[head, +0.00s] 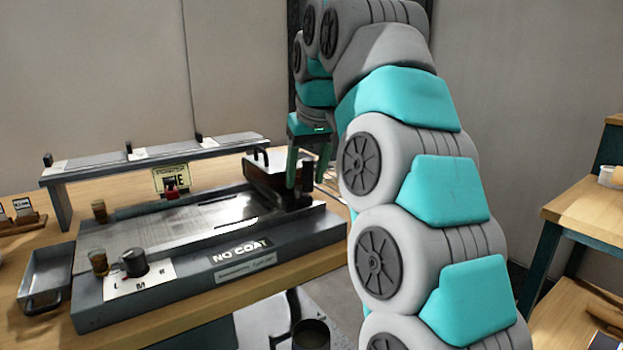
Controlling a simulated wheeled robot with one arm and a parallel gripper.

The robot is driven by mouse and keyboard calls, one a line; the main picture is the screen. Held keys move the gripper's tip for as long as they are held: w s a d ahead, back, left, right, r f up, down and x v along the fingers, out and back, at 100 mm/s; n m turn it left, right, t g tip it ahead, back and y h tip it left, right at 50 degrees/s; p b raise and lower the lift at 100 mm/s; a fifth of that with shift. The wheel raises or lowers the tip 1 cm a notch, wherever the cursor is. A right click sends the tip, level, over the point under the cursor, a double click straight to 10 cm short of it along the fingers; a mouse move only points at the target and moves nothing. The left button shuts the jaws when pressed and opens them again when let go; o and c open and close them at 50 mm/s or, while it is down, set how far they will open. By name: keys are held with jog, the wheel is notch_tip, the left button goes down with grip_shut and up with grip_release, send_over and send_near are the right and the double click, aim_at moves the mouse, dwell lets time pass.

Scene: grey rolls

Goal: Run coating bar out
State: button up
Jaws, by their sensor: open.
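The coating machine (300,240) lies on the wooden bench, with a "NO COAT" label on its front face. Its flat grey bed (200,218) looks bare and shiny. A dark block or carriage (268,178) stands at the bed's right end. My gripper (306,178) points down at that end, green fingers apart, around or in front of a dark upright post; I cannot tell whether they touch it. I cannot clearly make out the coating bar; it may be partly hidden by the gripper and carriage. A black knob (133,262) sits on a white L-M-H plate at front left.
A raised rack (160,160) with flat sheets runs behind the machine. Amber rollers or jars (99,262) stand on its left side. An empty metal tray (48,275) lies at left. Another wooden bench (590,215) is at right. My arm covers the middle right.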

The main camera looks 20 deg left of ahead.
jog(key=shift+w+f, duration=0.1)
jog(key=shift+f, duration=0.1)
grip_shut()
dwell(0.5)
dwell(1.0)
